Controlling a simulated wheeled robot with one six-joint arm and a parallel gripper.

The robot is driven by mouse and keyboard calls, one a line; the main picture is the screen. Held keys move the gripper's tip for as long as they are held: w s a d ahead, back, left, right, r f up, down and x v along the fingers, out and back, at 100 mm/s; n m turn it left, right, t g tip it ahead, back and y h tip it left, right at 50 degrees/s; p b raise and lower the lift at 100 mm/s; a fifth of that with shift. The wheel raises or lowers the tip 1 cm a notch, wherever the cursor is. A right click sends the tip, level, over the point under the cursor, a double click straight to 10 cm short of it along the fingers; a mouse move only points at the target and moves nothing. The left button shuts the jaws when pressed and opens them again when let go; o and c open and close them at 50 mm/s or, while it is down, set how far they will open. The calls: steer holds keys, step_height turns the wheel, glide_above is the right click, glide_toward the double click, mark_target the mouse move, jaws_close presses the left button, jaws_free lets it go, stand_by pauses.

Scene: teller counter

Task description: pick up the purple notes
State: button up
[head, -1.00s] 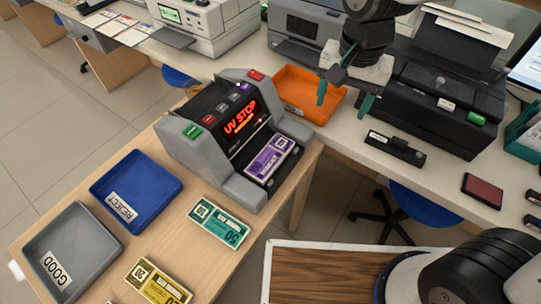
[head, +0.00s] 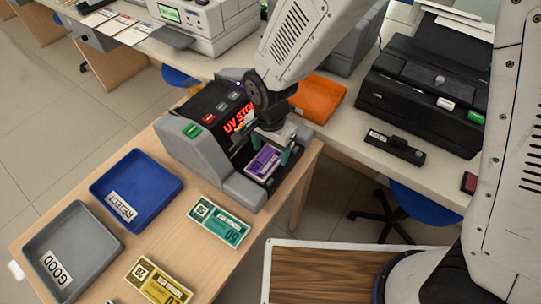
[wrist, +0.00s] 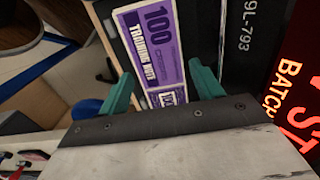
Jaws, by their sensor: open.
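The purple notes (head: 264,163) lie in the front tray of the grey note-counting machine (head: 243,187). In the wrist view the purple notes (wrist: 152,40) show a "100" and "TRAINING NOTE" label. My gripper (head: 270,150) is over the machine's tray, just at the notes. Its two green fingers (wrist: 162,85) are open, one on each side of the bundle's near end. I cannot tell whether the fingers touch the notes. The near end of the bundle is partly hidden by my gripper.
A teal bundle (head: 219,222) and a yellow bundle (head: 158,281) lie on the wooden table. A blue REJECT tray (head: 165,190) and a grey GOOD tray (head: 95,236) stand to the left. An orange tray (head: 320,98) is on the counter behind.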

steer(key=shift+f, duration=0.7)
steer(key=c, duration=0.9)
steer(key=shift+o, duration=0.2)
